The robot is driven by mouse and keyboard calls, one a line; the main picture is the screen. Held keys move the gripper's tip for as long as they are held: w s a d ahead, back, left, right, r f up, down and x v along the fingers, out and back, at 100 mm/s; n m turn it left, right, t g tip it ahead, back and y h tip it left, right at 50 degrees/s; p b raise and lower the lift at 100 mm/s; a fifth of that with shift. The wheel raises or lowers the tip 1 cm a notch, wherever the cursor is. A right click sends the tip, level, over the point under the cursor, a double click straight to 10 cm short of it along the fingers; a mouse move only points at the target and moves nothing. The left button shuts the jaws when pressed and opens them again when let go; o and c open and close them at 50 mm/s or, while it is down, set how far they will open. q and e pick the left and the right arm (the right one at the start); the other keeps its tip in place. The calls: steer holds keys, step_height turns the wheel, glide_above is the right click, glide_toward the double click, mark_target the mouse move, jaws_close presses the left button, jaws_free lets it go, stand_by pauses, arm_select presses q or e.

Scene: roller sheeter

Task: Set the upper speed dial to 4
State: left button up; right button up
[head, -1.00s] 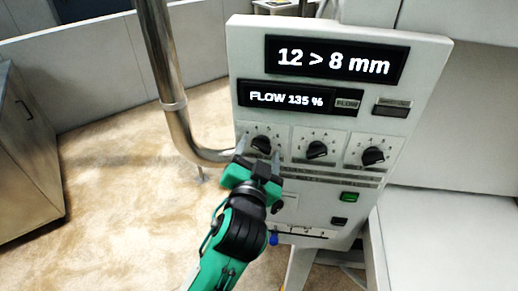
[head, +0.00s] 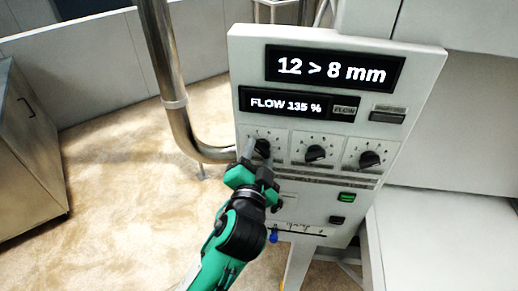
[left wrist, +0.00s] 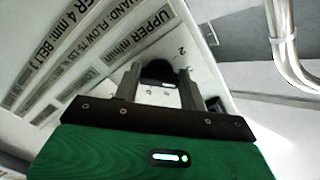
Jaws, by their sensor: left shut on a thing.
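The upper speed dial (head: 263,147) is the leftmost of three black knobs on the panel. In the left wrist view its black knob (left wrist: 158,72) sits between my fingers, with an "UPPER m/min" label beside it and a "2" near its edge. My left gripper (head: 257,156) is shut on this knob, one finger on each side; it also shows in the left wrist view (left wrist: 158,80). The fingers hide part of the scale, and I cannot read the dial's setting. My right gripper is not in view.
The middle knob (head: 315,153) and right knob (head: 369,159) sit close by on the right. Displays above read "12 > 8 mm" (head: 334,68) and "FLOW 135 %" (head: 286,104). A bent metal pipe (head: 172,100) stands just left of the panel. A green button (head: 346,197) is below.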

arm_select(q)
steer(key=m+p, duration=0.2)
steer(key=m, duration=0.1)
steer(key=shift+r, duration=0.2)
steer(key=shift+f+m+p, duration=0.1)
steer(key=shift+m+p, duration=0.6)
steer(key=shift+p, duration=0.15)
steer(key=o, duration=1)
steer(key=s, duration=0.4)
steer(key=s+a, duration=0.1)
steer(key=s, duration=0.4)
steer(key=s+a+b, duration=0.1)
steer(key=s, duration=0.3)
steer(key=shift+s+a, duration=0.15)
steer(key=shift+s, duration=0.15)
